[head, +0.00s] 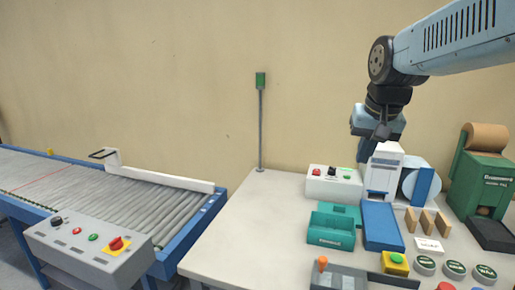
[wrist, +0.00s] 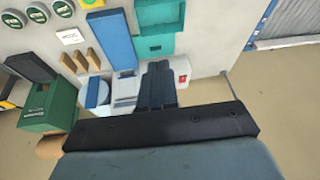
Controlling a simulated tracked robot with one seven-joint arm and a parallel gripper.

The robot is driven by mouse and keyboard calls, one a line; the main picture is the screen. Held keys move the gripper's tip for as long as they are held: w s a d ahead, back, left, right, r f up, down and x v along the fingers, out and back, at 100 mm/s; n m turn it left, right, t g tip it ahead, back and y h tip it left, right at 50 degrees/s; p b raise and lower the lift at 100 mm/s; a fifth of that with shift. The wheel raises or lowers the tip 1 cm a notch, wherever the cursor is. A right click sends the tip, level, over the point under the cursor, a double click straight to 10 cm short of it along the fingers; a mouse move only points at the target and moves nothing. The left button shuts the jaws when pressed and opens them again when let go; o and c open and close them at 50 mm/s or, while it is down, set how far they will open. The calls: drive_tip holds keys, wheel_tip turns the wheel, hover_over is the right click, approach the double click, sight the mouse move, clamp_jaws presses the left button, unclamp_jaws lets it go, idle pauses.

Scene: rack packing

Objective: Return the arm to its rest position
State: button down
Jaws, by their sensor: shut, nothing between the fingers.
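My gripper (head: 372,147) hangs from the blue arm on the right of the head view, above the back of the white table (head: 262,215). Its fingers point down over the white label printer (head: 383,172) and are shut with nothing between them. In the wrist view my gripper (wrist: 158,70) shows dark fingers, close together, in front of the table top. I cannot tell the exact gap between the fingertips and the things below.
A teal bin (head: 331,231), a blue tray (head: 381,227) and a green dispenser (head: 484,170) stand on the table. A thin pole with a green top (head: 260,81) rises at the back. A roller conveyor (head: 130,198) lies left. The air left of the arm is clear.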

drive_tip(key=s+f+n+t, duration=0.1)
drive_tip(key=s+f, duration=0.3)
drive_tip(key=s, duration=0.7)
drive_tip(key=shift+s+f+n, duration=0.35)
drive_tip(key=shift+s+n, duration=0.05)
drive_tip(key=shift+n, duration=0.3)
drive_tip(key=shift+a, duration=0.1)
idle(0.8)
